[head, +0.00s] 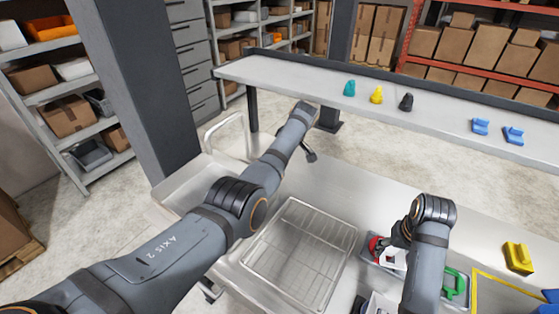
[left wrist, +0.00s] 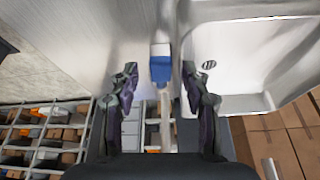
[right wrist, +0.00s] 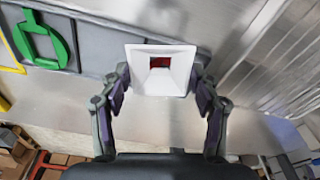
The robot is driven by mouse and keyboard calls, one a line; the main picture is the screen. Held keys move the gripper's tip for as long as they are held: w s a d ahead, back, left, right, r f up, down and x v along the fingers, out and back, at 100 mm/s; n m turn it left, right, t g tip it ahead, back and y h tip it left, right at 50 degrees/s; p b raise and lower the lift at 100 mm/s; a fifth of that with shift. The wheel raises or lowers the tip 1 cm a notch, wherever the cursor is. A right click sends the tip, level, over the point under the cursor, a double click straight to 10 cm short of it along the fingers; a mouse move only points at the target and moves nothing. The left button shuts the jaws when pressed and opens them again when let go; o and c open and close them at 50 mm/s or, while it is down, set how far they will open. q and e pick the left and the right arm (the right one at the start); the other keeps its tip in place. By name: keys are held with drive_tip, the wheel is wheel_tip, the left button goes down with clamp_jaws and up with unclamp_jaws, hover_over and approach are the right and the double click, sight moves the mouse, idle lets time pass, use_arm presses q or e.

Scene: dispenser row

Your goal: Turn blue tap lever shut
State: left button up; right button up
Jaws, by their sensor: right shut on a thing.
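The blue tap lever (left wrist: 161,68) shows in the left wrist view, with a pale upper part, beside the sink basin (left wrist: 235,60). My left gripper (left wrist: 161,90) is open, with one finger on each side of the lever and gaps between. In the head view the lever is hidden and the left gripper is mostly hidden behind my arm. The curved pale tap spout (head: 226,124) stands left of that arm. My right gripper (right wrist: 162,85) is shut on a white square piece (right wrist: 161,69) with a red centre, over the grey tray.
A wire rack (head: 300,250) lies on the steel counter. A grey tray (head: 455,302) holds a green-handled item (head: 455,282). A yellow block (head: 518,257) stands at right. Several coloured blocks stand on the back shelf (head: 440,118).

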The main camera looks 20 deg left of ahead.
use_arm(q)
drive_tip(key=shift+r, duration=0.1)
drive_tip(key=v, duration=1.1)
drive_tip(key=shift+d+r, duration=0.25)
drive_tip(key=shift+r, duration=0.1)
